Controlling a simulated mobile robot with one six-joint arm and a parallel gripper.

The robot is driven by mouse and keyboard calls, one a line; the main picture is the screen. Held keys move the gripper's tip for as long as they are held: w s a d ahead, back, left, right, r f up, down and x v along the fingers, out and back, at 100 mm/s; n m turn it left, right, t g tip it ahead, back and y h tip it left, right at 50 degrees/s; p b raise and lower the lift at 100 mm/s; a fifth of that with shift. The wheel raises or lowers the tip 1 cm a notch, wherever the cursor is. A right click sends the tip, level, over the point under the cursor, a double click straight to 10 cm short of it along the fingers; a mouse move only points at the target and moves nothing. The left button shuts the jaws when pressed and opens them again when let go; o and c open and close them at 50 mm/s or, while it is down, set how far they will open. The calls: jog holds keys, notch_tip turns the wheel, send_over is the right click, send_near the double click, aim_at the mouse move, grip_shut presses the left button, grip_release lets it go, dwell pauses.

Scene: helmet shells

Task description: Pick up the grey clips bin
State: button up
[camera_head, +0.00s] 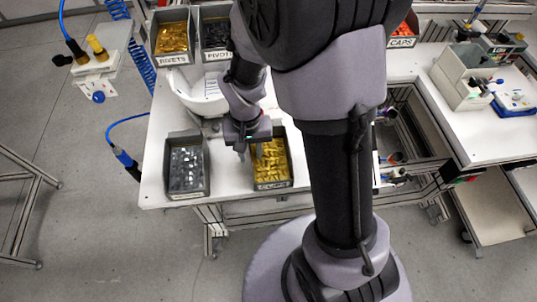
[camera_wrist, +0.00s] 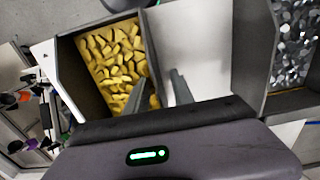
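The dark grey bin of grey clips (camera_head: 187,192) stands near the white table's front left corner; its label is too small to read. Its near part shows at the right edge of the wrist view (camera_wrist: 268,98), full of grey metallic pieces. My gripper (camera_head: 241,150) is between this bin and a bin of yellow pieces, closer to the yellow one. In the wrist view the two fingers (camera_wrist: 162,84) are apart with nothing held between them. They appear by the yellow bin's side wall; whether they touch it I cannot tell.
The bin of yellow pieces (camera_head: 272,185) stands right of the clips bin, with bare white table (camera_head: 220,180) between. RIVETS (camera_head: 172,58) and PIVOT (camera_head: 216,55) bins stand at the back, near a white shell (camera_head: 205,95). My arm hides the table's middle.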

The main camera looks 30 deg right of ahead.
jog(key=shift+f, duration=0.15)
jog(key=shift+c, duration=0.2)
grip_shut()
dwell(1.2)
